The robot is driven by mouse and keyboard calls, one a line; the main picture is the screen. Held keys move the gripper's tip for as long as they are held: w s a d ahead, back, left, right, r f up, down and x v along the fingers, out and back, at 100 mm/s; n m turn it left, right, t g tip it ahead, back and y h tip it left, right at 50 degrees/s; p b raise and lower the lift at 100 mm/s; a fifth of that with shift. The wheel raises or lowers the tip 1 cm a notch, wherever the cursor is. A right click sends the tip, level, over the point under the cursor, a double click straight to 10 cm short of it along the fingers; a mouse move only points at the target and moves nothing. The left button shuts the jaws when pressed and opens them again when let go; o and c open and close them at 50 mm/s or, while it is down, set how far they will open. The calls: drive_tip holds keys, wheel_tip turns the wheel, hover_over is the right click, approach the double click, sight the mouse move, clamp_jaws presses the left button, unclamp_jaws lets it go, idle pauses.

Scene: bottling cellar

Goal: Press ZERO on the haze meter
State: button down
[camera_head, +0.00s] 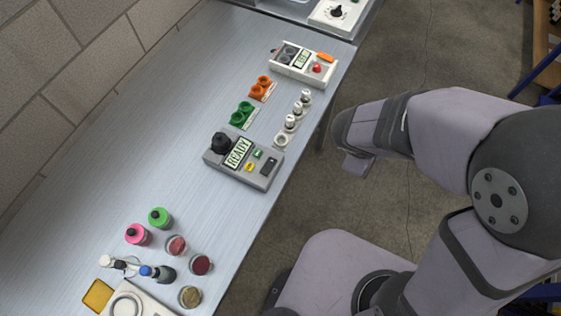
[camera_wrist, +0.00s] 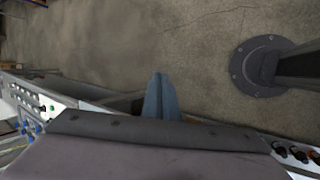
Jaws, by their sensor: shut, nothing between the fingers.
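I cannot read which one is ZERO. My gripper (camera_head: 356,166) is beyond the bench's right edge, over the floor, apart from the meter. In the wrist view its fingers (camera_wrist: 160,98) are together and empty, with floor behind them.
A white device (camera_head: 303,67) with a red button stands farther back. Between are orange cups (camera_head: 260,86), green cups (camera_head: 241,115) and white-capped vials (camera_head: 298,108). Bottles (camera_head: 138,235) and dishes (camera_head: 201,265) stand at the front. The bench (camera_head: 150,170) left of the meter is clear.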

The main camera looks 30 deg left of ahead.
drive_tip(key=s+a+f+n+y, duration=0.1)
drive_tip(key=s+a+n+y, duration=0.2)
drive_tip(key=a, duration=0.7)
drive_tip(key=s+a+n+t+y, duration=0.1)
drive_tip(key=s+a+n+y, duration=0.1)
drive_tip(key=s+a+n, duration=0.3)
drive_tip(key=s+a+f+n+t+y, duration=0.1)
drive_tip(key=s+a+n+y, duration=0.2)
drive_tip(key=a+n, duration=0.6)
drive_tip(key=s+a, duration=0.1)
drive_tip(key=a, duration=0.4)
drive_tip(key=shift+a+f+y+b, duration=0.3)
drive_tip(key=shift+f, duration=0.05)
drive_tip(key=shift+f, duration=0.1)
drive_tip(key=b, duration=0.5)
hover_over(250, 170)
wheel_tip(250, 170, down, 7)
drive_tip(key=shift+f, duration=0.1)
drive_tip(key=shift+f+b, duration=0.75)
drive_tip(key=shift+b, duration=0.2)
drive_tip(key=shift+f+b, duration=0.85)
drive_tip(key=shift+b, duration=0.55)
drive_tip(key=shift+r, duration=0.15)
idle(0.4)
drive_tip(key=shift+r+p, duration=0.55)
drive_tip(key=shift+r, duration=0.2)
